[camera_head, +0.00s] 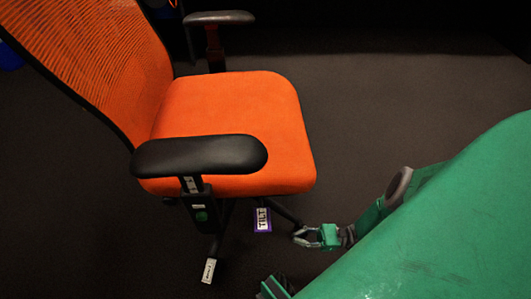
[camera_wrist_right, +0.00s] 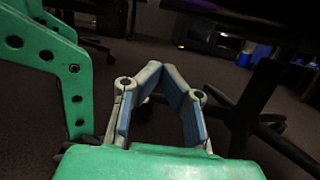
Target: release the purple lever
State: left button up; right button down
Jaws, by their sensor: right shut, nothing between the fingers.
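The purple lever (camera_head: 262,219) shows in the head view as a purple-edged paddle with a white "TILT" label, under the front edge of the orange chair seat (camera_head: 235,115). My right gripper (camera_head: 300,236) is to the right of the lever and a little lower in the picture, with a visible gap between them. It is shut and empty. In the wrist view its two blue-padded fingers (camera_wrist_right: 168,70) come together at the tips, with nothing held. The lever cannot be made out in the wrist view. My left gripper is not in view.
The near black armrest (camera_head: 200,155) overhangs the seat's side. A white-labelled lever (camera_head: 209,270) hangs lower left. Dark chair base legs (camera_wrist_right: 265,125) stand right of my fingers in the wrist view. Dark carpet (camera_head: 400,100) is open to the right of the chair.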

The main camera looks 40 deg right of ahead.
aim_at(262, 219)
jog(key=shift+d+f, duration=0.15)
jog(key=shift+d, duration=0.3)
jog(key=shift+d, duration=0.1)
jog(key=w+a+r, duration=0.5)
jog(key=a+r, duration=0.1)
jog(key=a, duration=0.2)
jog(key=shift+a+r, duration=0.2)
jog(key=shift+a, duration=0.05)
dwell(0.3)
